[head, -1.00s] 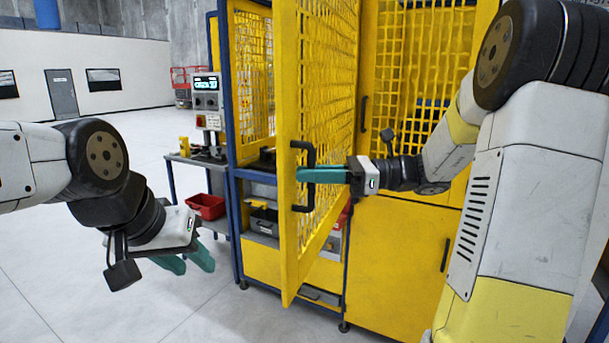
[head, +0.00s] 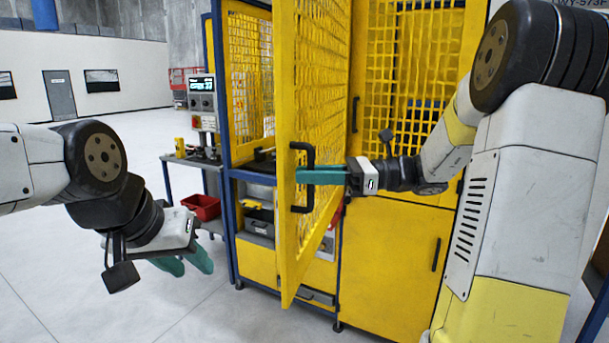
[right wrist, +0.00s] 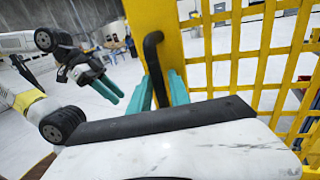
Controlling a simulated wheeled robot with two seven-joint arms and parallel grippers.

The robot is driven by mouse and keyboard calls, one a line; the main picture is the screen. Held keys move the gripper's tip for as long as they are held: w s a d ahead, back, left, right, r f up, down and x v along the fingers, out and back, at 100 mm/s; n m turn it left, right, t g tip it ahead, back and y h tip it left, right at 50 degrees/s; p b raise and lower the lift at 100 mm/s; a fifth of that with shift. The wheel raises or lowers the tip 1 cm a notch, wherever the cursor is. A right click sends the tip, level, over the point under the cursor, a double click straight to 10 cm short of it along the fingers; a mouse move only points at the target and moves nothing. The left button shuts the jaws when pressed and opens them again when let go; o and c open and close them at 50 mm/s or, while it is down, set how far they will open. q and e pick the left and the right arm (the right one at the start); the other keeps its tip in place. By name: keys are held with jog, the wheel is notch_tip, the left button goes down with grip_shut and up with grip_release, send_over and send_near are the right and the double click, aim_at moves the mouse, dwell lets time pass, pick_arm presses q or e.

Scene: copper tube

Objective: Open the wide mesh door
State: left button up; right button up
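The wide mesh door (head: 288,235), yellow with a mesh panel, stands swung out from the cabinet front, seen nearly edge-on in the head view. Its black handle (head: 308,160) is on the near edge; the handle also shows in the right wrist view (right wrist: 154,55). My right gripper (head: 312,176) has its teal fingers around the handle bar, one on each side, shut on it. In the right wrist view, the fingers (right wrist: 160,90) flank the bar closely. My left gripper (head: 185,263) hangs at the left, empty, its teal fingers apart, away from the door.
The yellow cabinet (head: 390,265) with a closed mesh door stands behind. A control box (head: 202,100) and a side table (head: 185,160) with a red bin (head: 203,207) are left of it. The floor (head: 60,260) at left is clear.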

jog(key=shift+d, duration=0.1)
jog(key=d, duration=0.7)
jog(key=shift+s+d, duration=0.3)
jog(key=shift+s, duration=0.05)
jog(key=s+a+f+n+g+h, duration=0.1)
jog(key=s+a+f+n+h, duration=0.25)
jog(key=s, duration=0.25)
jog(key=s+a+f+n+g+h, duration=0.1)
jog(key=s+a+f+n+h, duration=0.2)
jog(key=s+n+h, duration=0.25)
jog(key=s+d+f+n+t+h, duration=0.2)
jog(key=d+n+t+h, duration=0.4)
jog(key=n, duration=0.4)
jog(key=shift+s+f+n+t+h, duration=0.2)
jog(key=shift+s+n+t+h, duration=0.15)
jog(key=shift+s, duration=0.45)
